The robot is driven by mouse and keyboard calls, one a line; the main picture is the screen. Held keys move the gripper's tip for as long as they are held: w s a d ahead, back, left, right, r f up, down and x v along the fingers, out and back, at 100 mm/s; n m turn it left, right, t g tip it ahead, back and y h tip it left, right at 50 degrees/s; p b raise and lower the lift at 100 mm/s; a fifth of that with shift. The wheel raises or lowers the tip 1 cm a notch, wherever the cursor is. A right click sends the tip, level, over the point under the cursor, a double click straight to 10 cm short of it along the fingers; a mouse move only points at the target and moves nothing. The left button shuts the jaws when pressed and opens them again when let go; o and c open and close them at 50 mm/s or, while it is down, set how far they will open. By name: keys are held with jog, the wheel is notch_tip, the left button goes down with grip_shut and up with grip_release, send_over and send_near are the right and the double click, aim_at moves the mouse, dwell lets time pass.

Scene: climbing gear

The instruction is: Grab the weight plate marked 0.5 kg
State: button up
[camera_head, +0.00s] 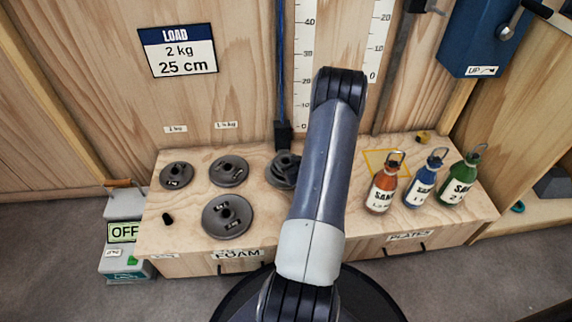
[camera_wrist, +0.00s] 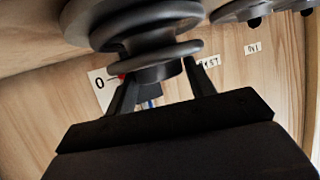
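Dark round weight plates with raised hubs lie on the wooden bench in the head view. There is a small one (camera_head: 176,176) at the far left, a medium one (camera_head: 229,171) beside it and a large one (camera_head: 227,216) in front. Their markings are too small to read. A stack of dark discs (camera_head: 280,171), partly hidden by my arm, is below the blue cord. It fills the top of the wrist view (camera_wrist: 147,20). My gripper (camera_wrist: 158,68) has its fingers apart, one on each side of the stack's hub; whether they touch it is unclear. The head view hides the gripper.
An orange bottle (camera_head: 381,190), a blue bottle (camera_head: 421,190) and a green bottle (camera_head: 459,184) stand at the bench's right. A small black knob (camera_head: 167,218) lies at the front left. A sign (camera_head: 178,50) reads "LOAD 2 kg 25 cm". A blue winch box (camera_head: 482,40) hangs upper right.

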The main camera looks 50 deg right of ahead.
jog(key=c, duration=0.9)
jog(key=shift+r, duration=0.1)
jog(key=shift+c, duration=0.2)
